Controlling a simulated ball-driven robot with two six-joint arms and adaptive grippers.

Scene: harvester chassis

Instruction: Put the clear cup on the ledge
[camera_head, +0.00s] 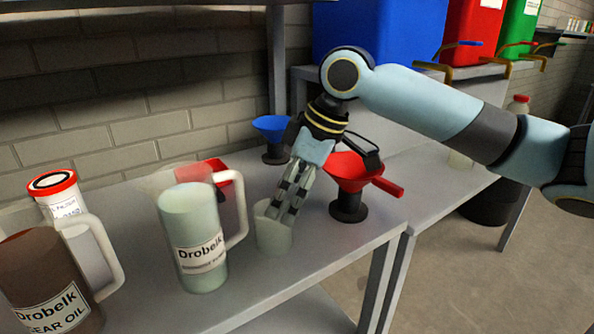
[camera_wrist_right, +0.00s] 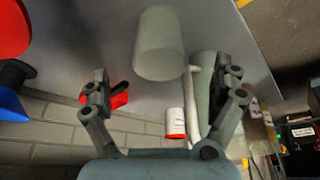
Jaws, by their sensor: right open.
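The clear cup (camera_head: 273,232) is small and frosted and stands upright on the grey workbench, between the Drobelk jug and the red funnel. My right gripper (camera_head: 290,195) reaches down over the bench right at the cup, its fingers overlapping the cup's rim in the head view. In the wrist view the right gripper (camera_wrist_right: 165,90) has its fingers spread wide, with the cup (camera_wrist_right: 160,45) beyond the fingertips and nothing between them. I cannot tell whether a finger touches the cup. My left gripper does not show. I cannot tell which surface is the ledge.
A Drobelk jug (camera_head: 195,240) stands close left of the cup, its handle toward it. A brown gear oil jug (camera_head: 45,285) stands farther left. A red funnel (camera_head: 352,175) is close on the right, a blue funnel (camera_head: 271,130) behind. Bare workbench (camera_head: 300,262) lies in front.

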